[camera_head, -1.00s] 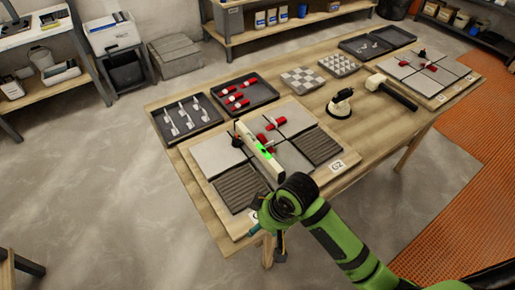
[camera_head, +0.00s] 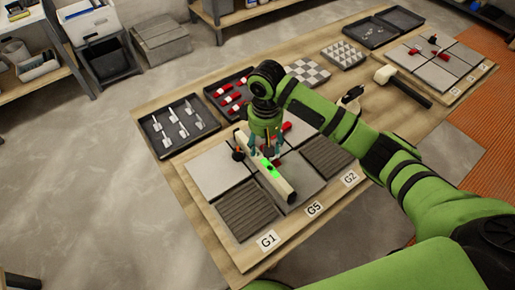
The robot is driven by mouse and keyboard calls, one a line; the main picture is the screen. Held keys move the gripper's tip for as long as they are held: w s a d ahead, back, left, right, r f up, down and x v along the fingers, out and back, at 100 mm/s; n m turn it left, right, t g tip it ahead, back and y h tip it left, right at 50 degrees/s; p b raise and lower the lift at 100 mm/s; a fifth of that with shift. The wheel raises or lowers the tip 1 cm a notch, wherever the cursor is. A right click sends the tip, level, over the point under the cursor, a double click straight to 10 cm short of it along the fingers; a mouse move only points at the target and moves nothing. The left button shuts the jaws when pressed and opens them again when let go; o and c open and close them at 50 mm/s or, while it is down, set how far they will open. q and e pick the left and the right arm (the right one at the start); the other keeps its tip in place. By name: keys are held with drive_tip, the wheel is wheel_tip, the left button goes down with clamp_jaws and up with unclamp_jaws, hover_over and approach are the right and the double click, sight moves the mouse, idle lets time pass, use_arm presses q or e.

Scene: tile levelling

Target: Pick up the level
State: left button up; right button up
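The level (camera_head: 282,186), a long cream bar with a bright green display, lies across the grey tiles on the near board (camera_head: 232,268). My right gripper (camera_head: 266,152) points down over the level's middle, just behind the green display. Its fingers appear spread to either side of the bar, but whether they grip it is unclear. The arm links hide part of the tiles behind. My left gripper is out of view.
Red levelling pieces (camera_head: 287,126) and a dark knob (camera_head: 238,155) stand close to the level. A tray of metal clips (camera_head: 160,151) and a tray of red pieces (camera_head: 222,107) lie behind. A mallet (camera_head: 410,90) and a second tile board (camera_head: 395,58) are farther right.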

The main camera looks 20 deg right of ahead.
sight(264, 159)
drive_tip(key=shift+s+f+p, duration=0.2)
drive_tip(key=shift+f+p, duration=0.05)
drive_tip(key=shift+f, duration=0.35)
drive_tip(key=shift+s+f+p, duration=0.2)
drive_tip(key=shift+f+p, duration=0.05)
drive_tip(key=shift+f, duration=0.35)
wheel_tip(264, 159, down, 4)
drive_tip(key=shift+s+a+r+p, duration=0.1)
drive_tip(key=shift+s+r+p, duration=0.1)
drive_tip(key=shift+p, duration=0.2)
drive_tip(key=shift+w+f, duration=0.15)
drive_tip(key=shift+f, duration=0.1)
drive_tip(key=shift+c, duration=1.2)
clamp_jaws()
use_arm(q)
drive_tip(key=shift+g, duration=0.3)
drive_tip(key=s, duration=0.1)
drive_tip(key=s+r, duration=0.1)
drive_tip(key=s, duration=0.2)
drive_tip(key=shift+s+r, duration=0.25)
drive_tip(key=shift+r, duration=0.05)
use_arm(e)
drive_tip(key=shift+r, duration=0.1)
